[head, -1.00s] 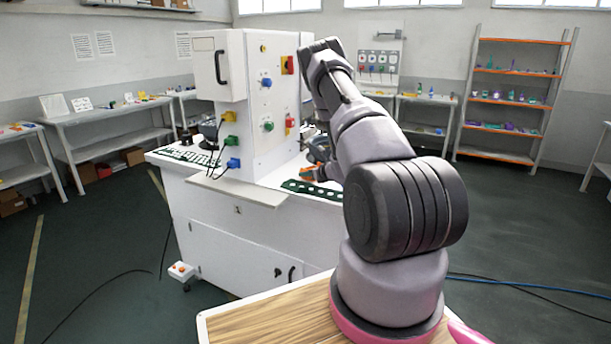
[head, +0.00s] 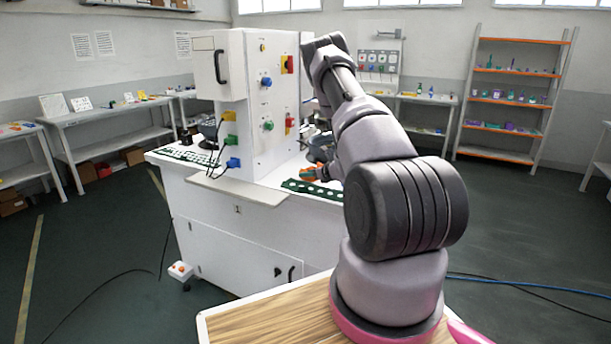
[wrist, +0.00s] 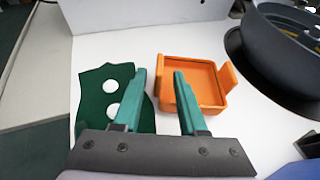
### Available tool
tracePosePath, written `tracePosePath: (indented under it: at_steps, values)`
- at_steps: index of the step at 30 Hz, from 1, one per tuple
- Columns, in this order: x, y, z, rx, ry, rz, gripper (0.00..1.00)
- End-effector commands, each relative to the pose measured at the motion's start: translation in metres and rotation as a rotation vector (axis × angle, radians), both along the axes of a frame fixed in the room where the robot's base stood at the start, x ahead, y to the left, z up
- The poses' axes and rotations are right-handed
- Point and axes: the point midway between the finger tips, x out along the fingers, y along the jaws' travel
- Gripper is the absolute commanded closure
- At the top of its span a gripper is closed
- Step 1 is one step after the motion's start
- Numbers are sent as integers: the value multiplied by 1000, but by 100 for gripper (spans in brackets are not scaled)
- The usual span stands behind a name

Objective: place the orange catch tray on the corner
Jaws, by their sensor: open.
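The orange catch tray (wrist: 208,80) is a shallow square tray with raised side walls. It lies on the white worktop in the wrist view, just ahead of and right of my gripper (wrist: 160,80). My gripper's two teal fingers are apart with nothing between them. The right fingertip overlaps the tray's left edge in the picture; I cannot tell whether it touches. The left finger is over a dark green plate. In the head view a small bit of the orange tray (head: 308,172) shows beside my arm, mostly hidden.
The dark green plate (wrist: 97,95) with white round holes lies left of the tray. A black round part (wrist: 275,55) stands close on the tray's right. The white machine cabinet (head: 262,110) rises beside my arm. The worktop's left edge drops to the floor.

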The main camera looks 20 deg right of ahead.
Motion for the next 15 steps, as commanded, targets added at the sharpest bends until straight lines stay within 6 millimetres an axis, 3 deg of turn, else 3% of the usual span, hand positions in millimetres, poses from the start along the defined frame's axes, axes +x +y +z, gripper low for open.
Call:
tracePosePath:
  at_steps: [9, 15]
  values:
    - [-61, -17, 27, 1, -1, -4, 59]
    - [-84, -23, 37, 1, -1, 0, 59]
